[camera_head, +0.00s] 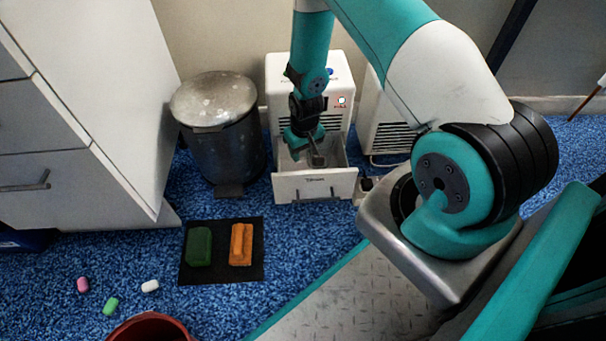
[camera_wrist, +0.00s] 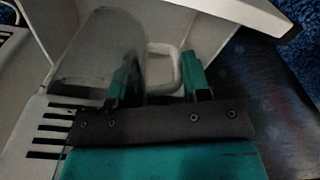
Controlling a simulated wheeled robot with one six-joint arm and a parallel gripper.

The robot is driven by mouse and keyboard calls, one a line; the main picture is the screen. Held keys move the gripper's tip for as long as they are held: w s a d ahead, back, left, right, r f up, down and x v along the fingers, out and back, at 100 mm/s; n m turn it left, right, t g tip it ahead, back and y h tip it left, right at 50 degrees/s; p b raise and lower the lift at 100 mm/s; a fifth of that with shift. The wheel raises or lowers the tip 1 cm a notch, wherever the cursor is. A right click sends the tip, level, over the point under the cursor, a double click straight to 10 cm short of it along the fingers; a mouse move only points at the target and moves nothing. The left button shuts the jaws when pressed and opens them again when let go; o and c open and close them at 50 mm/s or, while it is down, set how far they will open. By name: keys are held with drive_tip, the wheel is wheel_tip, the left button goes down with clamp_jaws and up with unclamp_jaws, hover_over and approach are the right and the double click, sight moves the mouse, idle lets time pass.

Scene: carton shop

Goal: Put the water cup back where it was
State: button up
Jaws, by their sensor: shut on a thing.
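The water cup (camera_wrist: 98,52) is a see-through grey cup with a pale handle (camera_wrist: 163,62) in the wrist view. My gripper (camera_wrist: 160,80) has one finger on each side of the handle and is shut on it. In the head view my gripper (camera_head: 313,158) points down into the open drawer (camera_head: 314,187) of a white appliance (camera_head: 307,75). The cup is hard to make out there, mostly hidden by my gripper. Whether the cup's base touches the drawer floor cannot be told.
A grey metal bin (camera_head: 222,130) stands left of the appliance. A second white vented unit (camera_head: 390,125) stands right. A black mat (camera_head: 221,276) holds green (camera_head: 199,246) and orange (camera_head: 241,244) blocks. Small capsules and a red container (camera_head: 150,328) are in front.

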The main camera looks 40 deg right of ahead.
wheel_tip(320, 180, down, 8)
drive_tip(key=b, duration=0.4)
drive_tip(key=shift+r, duration=0.15)
drive_tip(key=o, duration=1.3)
